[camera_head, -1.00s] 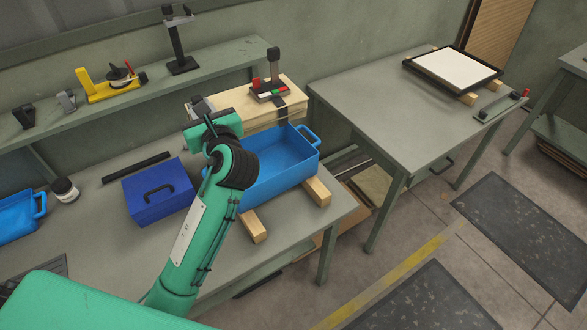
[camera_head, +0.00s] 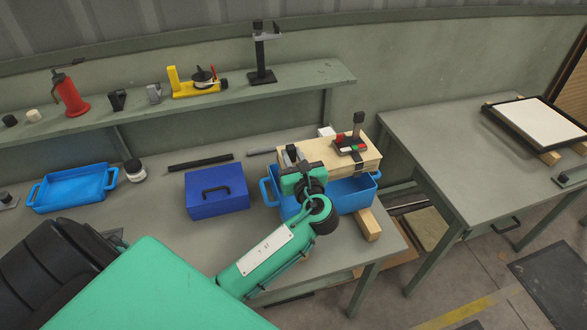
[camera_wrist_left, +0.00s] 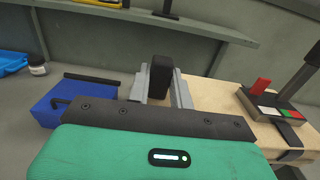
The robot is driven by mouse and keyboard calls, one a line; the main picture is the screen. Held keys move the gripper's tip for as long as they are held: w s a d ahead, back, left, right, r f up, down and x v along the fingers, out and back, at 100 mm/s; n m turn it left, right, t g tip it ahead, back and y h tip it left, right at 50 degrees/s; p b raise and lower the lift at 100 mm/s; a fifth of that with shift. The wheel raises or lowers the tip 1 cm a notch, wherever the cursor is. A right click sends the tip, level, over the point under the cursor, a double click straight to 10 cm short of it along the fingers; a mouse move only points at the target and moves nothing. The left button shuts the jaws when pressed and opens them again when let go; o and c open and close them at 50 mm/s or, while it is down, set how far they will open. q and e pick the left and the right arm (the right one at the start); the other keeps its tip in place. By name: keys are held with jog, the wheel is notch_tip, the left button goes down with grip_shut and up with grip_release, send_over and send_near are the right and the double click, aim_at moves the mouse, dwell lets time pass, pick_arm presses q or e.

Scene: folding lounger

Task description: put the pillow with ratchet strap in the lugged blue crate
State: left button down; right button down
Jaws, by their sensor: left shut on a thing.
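The pillow with ratchet strap appears to be the pale wood-coloured slab (camera_head: 318,156), crossed by a black strap, with a small red, green and white piece and a black post on top. It also shows in the left wrist view (camera_wrist_left: 213,95). My left gripper (camera_head: 294,158) is at its left end, its fingers shut on an upright black block (camera_wrist_left: 160,78) there. The lugged blue crate (camera_head: 352,198) stands below and in front of the slab; its rear rim is hidden by the slab, its front by my arm. I cannot tell whether slab and crate touch. My right gripper is not in view.
A dark blue box (camera_head: 217,192) with a handle stands left of the crate. A blue tray (camera_head: 75,188) and a jar (camera_head: 134,170) are farther left. A wooden block (camera_head: 367,224) lies at the crate's front right. A shelf (camera_head: 250,95) runs behind; a second table (camera_head: 440,145) stands right.

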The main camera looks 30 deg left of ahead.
pick_arm(q)
notch_tip(320, 180, down, 5)
jog(key=shift+f+p, duration=0.1)
jog(key=shift+p, duration=0.25)
jog(key=shift+f, duration=0.1)
jog(key=shift+f, duration=0.5)
jog(key=c, duration=1.3)
grip_release()
jog(key=shift+o, duration=0.2)
jog(key=shift+r, duration=0.1)
jog(key=r+b+v, duration=0.1)
jog(key=b+v, duration=0.2)
jog(key=v, duration=0.9)
